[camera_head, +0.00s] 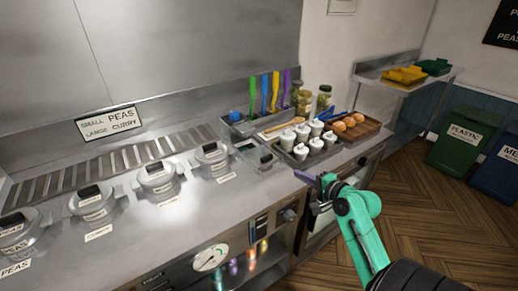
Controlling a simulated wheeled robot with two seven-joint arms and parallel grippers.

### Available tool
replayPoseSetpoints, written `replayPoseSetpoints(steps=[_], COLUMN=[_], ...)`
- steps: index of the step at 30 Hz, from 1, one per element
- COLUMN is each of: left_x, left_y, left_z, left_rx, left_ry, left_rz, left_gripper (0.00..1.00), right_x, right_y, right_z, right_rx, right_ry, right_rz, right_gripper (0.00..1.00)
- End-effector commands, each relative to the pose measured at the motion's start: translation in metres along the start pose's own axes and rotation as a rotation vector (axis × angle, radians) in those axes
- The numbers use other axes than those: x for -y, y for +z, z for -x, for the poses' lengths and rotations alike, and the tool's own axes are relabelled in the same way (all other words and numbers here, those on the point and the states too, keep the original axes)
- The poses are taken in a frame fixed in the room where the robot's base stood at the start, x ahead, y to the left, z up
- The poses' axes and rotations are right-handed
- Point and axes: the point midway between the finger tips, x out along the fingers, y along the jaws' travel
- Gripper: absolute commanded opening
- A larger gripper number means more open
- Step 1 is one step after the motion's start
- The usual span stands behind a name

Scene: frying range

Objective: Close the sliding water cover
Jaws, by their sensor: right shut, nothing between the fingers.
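A small rectangular metal well (256,154) is set in the steel counter, between the rightmost round lidded pot and the tray of white cups. It looks like the place of the water cover, but the sliding cover itself is too small to tell apart, and I cannot tell how far open it is. My right gripper (317,191) is on a green arm at the counter's front right edge. It is shut and empty, to the right of and nearer than the well, and apart from it. My left gripper is not in view.
Several lidded pots (158,175) line the counter. A tray of white cups (309,145) and a wooden tray of brown food (352,129) stand near my right gripper. Coloured utensils (264,92) stand upright behind. Open floor and a green bin (463,137) are at right.

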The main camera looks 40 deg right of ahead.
Motion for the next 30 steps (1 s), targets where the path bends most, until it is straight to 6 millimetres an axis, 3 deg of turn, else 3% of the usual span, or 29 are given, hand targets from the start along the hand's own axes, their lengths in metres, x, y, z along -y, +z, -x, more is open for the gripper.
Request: replayPoseSetpoints(steps=[5,21,30], left_x=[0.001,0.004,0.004], left_y=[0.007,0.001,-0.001], left_z=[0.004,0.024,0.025], left_rx=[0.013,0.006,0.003], left_ry=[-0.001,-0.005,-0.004], left_rz=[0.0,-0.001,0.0], left_gripper=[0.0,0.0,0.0], right_x=[0.001,0.008,0.009], right_y=[0.0,0.0,0.0], right_z=[-0.014,-0.123,-0.138], right_rx=[0.003,0.001,0.001], right_ry=[0.0,0.004,0.005], right_rz=[-0.007,-0.003,-0.003], right_gripper=[0.0,0.0,0.0])
